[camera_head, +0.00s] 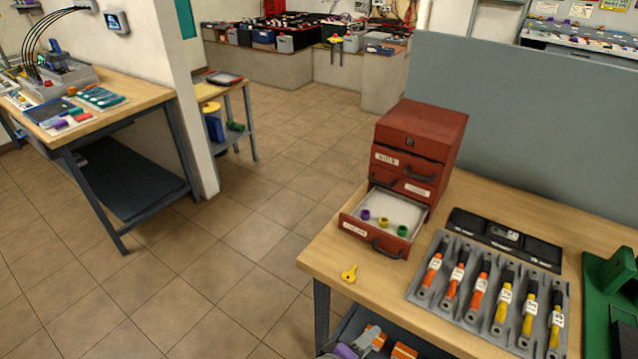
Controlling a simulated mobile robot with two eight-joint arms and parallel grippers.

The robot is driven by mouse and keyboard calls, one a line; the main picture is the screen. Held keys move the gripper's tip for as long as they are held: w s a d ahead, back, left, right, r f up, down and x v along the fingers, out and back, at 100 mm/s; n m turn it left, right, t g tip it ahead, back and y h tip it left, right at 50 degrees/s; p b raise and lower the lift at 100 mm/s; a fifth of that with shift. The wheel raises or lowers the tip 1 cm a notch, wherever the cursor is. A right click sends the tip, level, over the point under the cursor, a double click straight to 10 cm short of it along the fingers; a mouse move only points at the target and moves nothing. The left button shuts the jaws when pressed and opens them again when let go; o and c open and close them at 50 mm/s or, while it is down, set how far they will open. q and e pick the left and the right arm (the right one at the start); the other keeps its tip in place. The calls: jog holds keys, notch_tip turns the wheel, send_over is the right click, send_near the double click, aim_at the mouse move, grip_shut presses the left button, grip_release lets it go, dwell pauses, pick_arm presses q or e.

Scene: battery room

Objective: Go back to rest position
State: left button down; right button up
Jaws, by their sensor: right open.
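My right gripper (391,346) shows only in part at the bottom edge of the head view, as grey parts with two orange fingertips. It is open, with the fingertips apart and nothing seen between them. It is in front of the wooden workbench (375,288), near its front edge and below the top's level in the picture. The rest of my right arm is mostly cut off by the frame. My left gripper is not in view.
On the workbench stand a red drawer cabinet (425,130) with its bottom drawer (372,240) open, a yellow key (349,273), a grey rack (475,325) of orange and yellow tools, and a black tray (500,238). Another bench (148,92) stands left. Tiled floor (230,260) between is clear.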

jog(key=s+d+r+m+g+y+p, duration=0.3)
jog(key=s+d+m+y+p, duration=0.2)
jog(key=s+d+m+y, duration=0.1)
jog(key=d+m+y, duration=0.1)
jog(key=d+m, duration=0.1)
jog(key=m, duration=0.1)
jog(key=shift+m+p, duration=0.3)
